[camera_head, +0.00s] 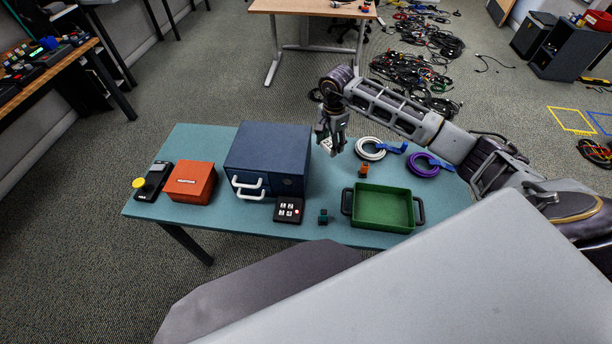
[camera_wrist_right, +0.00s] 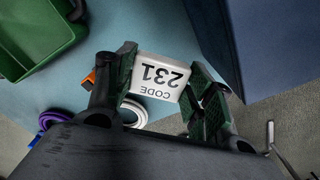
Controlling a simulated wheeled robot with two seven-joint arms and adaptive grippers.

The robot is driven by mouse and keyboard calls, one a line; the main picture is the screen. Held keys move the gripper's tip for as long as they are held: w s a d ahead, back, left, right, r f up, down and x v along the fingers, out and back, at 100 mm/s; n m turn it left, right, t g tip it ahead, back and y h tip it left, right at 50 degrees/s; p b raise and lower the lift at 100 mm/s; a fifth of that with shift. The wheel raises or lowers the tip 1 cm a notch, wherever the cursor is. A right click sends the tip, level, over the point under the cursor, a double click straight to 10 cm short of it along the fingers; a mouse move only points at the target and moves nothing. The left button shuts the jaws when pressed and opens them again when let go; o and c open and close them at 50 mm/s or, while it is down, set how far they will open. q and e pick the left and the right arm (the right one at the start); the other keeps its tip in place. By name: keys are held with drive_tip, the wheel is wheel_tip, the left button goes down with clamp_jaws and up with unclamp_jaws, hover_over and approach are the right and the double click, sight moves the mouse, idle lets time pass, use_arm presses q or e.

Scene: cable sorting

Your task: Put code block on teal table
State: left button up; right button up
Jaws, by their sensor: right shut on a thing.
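The code block is a white block marked "CODE 231" (camera_wrist_right: 159,77). In the right wrist view it sits between the two green-padded fingers of my right gripper (camera_wrist_right: 160,95), which is shut on it. In the head view my right gripper (camera_head: 331,138) holds the block (camera_head: 327,144) above the back edge of the teal table (camera_head: 235,222), just right of the blue box. The teal table also shows in the right wrist view (camera_wrist_right: 120,25). My left gripper is not in view.
On the table are a dark blue box (camera_head: 266,150), an orange box (camera_head: 190,181), a keypad (camera_head: 288,210), a green tray (camera_head: 383,208), a white cable coil (camera_head: 370,148) and a purple one (camera_head: 422,165). A black device with a yellow button (camera_head: 152,182) lies far left. Bare table shows at front left.

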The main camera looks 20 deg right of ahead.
hover_over(327, 168)
wheel_tip(327, 168, down, 6)
drive_tip(key=shift+r, duration=0.25)
drive_tip(key=shift+w+f, duration=0.1)
drive_tip(key=shift+f, duration=0.3)
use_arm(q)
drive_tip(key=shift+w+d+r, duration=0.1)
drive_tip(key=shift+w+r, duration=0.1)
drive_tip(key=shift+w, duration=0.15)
use_arm(e)
drive_tip(key=shift+f, duration=0.3)
wheel_tip(327, 168, down, 3)
drive_tip(key=shift+r, duration=0.2)
drive_tip(key=shift+d+f, duration=0.1)
drive_tip(key=shift+f, duration=0.1)
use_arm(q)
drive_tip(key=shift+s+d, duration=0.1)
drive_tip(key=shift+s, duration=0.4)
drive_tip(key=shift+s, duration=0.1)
use_arm(e)
drive_tip(key=shift+f, duration=0.1)
